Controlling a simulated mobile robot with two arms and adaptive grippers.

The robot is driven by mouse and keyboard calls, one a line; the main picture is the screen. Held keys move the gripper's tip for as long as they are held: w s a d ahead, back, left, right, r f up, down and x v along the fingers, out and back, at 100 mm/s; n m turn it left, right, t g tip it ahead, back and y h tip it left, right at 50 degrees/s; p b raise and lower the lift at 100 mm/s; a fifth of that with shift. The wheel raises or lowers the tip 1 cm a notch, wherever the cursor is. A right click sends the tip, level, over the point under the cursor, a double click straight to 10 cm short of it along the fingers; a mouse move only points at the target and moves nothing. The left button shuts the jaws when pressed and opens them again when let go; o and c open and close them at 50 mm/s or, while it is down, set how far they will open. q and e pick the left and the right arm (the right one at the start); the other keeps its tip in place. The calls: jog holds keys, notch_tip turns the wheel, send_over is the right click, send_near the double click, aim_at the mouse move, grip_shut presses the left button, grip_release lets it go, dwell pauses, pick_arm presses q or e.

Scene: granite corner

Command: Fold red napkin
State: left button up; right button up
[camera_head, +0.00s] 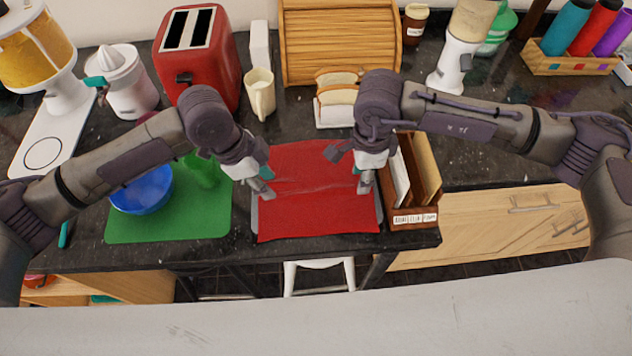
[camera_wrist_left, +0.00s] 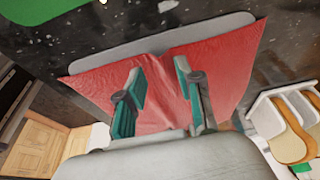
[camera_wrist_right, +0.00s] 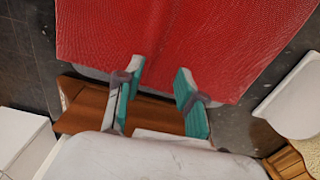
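The red napkin (camera_head: 318,213) lies spread out on a grey mat (camera_head: 254,215) on the dark counter, with a shallow crease running across its middle. It fills much of the left wrist view (camera_wrist_left: 222,68) and the right wrist view (camera_wrist_right: 210,40). My left gripper (camera_head: 264,189) is at the napkin's left edge; in the left wrist view its fingers (camera_wrist_left: 160,88) are apart over the wrinkled cloth. My right gripper (camera_head: 364,184) is over the napkin's right edge; in the right wrist view its fingers (camera_wrist_right: 157,85) are apart. Contact with the cloth cannot be told.
A green mat (camera_head: 190,228) with a blue bowl (camera_head: 142,194) lies left of the napkin. A wooden box (camera_head: 415,219) stands close on the right. A bread rack (camera_head: 335,116) stands behind, with a red toaster (camera_head: 198,62) and cream mug (camera_head: 260,92). The counter's front edge is close.

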pick_arm(q)
jog(key=shift+f, duration=0.1)
jog(key=c, duration=0.5)
pick_arm(e)
jog(key=shift+f, duration=0.1)
jog(key=c, duration=0.5)
pick_arm(q)
grip_shut()
pick_arm(e)
grip_shut()
pick_arm(q)
jog(key=shift+s+f, duration=0.1)
pick_arm(e)
jog(key=shift+s+d+f, duration=0.1)
